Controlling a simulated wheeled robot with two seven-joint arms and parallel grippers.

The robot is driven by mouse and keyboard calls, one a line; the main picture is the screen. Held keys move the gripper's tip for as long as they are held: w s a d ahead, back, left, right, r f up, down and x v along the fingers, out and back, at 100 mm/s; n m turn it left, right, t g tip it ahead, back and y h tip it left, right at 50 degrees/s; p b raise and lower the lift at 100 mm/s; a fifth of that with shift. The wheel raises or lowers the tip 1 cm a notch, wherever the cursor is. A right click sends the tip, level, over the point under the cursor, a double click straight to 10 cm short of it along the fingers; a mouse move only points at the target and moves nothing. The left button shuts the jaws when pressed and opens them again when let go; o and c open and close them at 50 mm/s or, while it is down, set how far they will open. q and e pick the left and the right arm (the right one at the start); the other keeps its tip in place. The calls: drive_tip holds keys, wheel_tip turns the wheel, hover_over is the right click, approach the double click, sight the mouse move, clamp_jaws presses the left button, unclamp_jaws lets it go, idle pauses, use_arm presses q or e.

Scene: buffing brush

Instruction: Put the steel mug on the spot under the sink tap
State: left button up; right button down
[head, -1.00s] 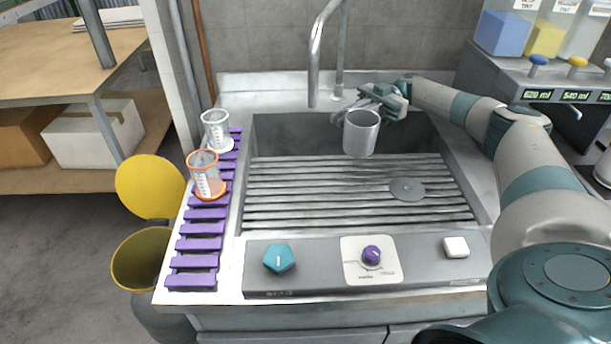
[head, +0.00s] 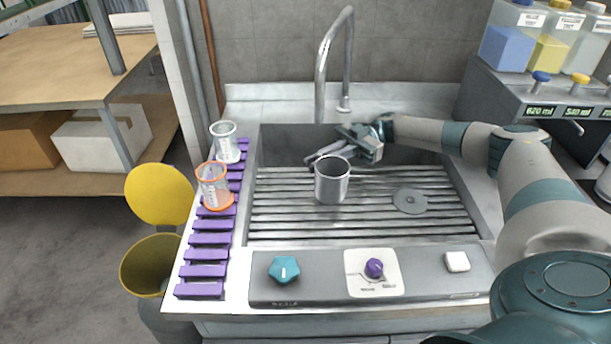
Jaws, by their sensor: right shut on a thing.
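The steel mug (head: 331,181) is upright over the slatted sink rack, in the middle of the sink. My right gripper (head: 328,160) reaches in from the right and is shut on the mug at its far side; the contact is partly hidden behind the mug. Whether the mug's base touches the slats I cannot tell. The sink tap (head: 321,75) is a tall curved steel spout at the back; its open end points down a little behind and left of the mug in the picture. The spot under the tap cannot be made out. My left gripper is not in view.
A round grey disc (head: 410,201) lies on the slatted rack (head: 290,217), right of the mug. Two clear beakers (head: 226,147) (head: 213,187) stand on the purple rack (head: 207,254) at left. The front panel (head: 330,287) carries knobs. Dispensers (head: 545,95) stand at right.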

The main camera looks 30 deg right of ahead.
drive_tip(key=a, duration=0.1)
drive_tip(key=a+f, duration=0.1)
drive_tip(key=a+p, duration=0.1)
drive_tip(key=shift+s+a+f, duration=0.1)
drive_tip(key=shift+a+f, duration=0.05)
drive_tip(key=shift+f, duration=0.2)
drive_tip(key=shift+a+f, duration=0.35)
drive_tip(key=shift+f, duration=0.15)
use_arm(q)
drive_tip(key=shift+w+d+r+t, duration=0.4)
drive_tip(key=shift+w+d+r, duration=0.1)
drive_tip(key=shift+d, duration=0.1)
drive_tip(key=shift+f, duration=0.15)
use_arm(e)
drive_tip(key=shift+f, duration=0.15)
drive_tip(key=c, duration=1.9)
unclamp_jaws()
drive_tip(key=shift+o, duration=0.2)
drive_tip(key=shift+r, duration=0.2)
